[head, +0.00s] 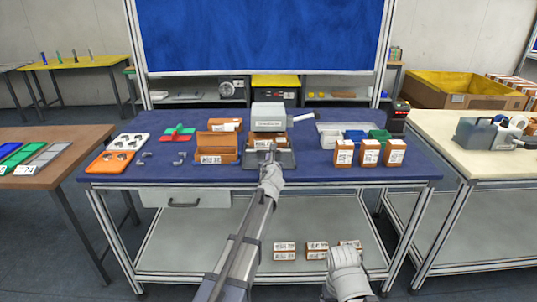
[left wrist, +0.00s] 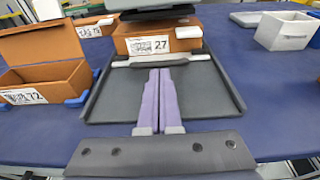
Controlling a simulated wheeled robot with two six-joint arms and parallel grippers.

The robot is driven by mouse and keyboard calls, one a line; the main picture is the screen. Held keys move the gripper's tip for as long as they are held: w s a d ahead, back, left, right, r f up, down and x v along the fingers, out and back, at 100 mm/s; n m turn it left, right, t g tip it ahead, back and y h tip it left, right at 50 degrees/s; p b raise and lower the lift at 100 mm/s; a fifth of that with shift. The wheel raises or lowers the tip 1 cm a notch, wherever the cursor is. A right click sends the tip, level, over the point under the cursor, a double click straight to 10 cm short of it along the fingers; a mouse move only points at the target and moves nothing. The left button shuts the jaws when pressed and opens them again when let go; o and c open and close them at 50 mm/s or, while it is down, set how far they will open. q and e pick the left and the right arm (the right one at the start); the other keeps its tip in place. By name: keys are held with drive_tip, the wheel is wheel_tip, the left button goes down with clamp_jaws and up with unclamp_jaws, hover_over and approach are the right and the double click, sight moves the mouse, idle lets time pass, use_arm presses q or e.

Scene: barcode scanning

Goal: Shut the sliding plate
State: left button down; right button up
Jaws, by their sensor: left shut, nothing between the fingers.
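The sliding plate (left wrist: 212,98) is a dark, shallow, rimmed tray. It extends out from under the grey scanner (head: 268,112) on the blue table; it also shows in the head view (head: 289,160). An orange-brown box labelled 27 (left wrist: 128,44) stands at the plate's far end, below the scanner. A pale bar (left wrist: 155,61) lies across the plate in front of the box. My left gripper (left wrist: 160,72) is shut and empty over the plate, its purple fingertips pointing at the bar. Whether they touch it I cannot tell. It also shows in the head view (head: 271,150).
An open brown box (left wrist: 50,78) stands left of the plate. Several labelled boxes (head: 369,152) and a white bin (left wrist: 285,30) are to the right. An orange tray (head: 110,161) lies at the table's left. Bare blue tabletop surrounds the plate's front.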

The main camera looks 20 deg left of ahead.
use_arm(q)
drive_tip(key=p+v, duration=0.1)
drive_tip(key=v, duration=0.9)
drive_tip(key=shift+s+p, duration=0.35)
drive_tip(key=shift+d, duration=0.1)
drive_tip(key=s+d+f+n+g+h+p, duration=0.1)
drive_tip(key=s+d+f+n+g+p, duration=0.1)
drive_tip(key=s+d+n+g, duration=0.3)
drive_tip(key=s+d+f+n+g+h+p, duration=0.1)
drive_tip(key=s+d+n+g+p, duration=0.4)
drive_tip(key=s+n, duration=0.9)
drive_tip(key=s+d+f+n+g+h+p, duration=0.1)
drive_tip(key=s+d+n+g+p, duration=0.3)
drive_tip(key=s+n, duration=0.5)
drive_tip(key=s+d+f+g, duration=0.1)
drive_tip(key=s, duration=0.5)
drive_tip(key=shift+s+d+f+n, duration=0.3)
drive_tip(key=shift+s+f+n, duration=0.05)
drive_tip(key=shift+n, duration=0.05)
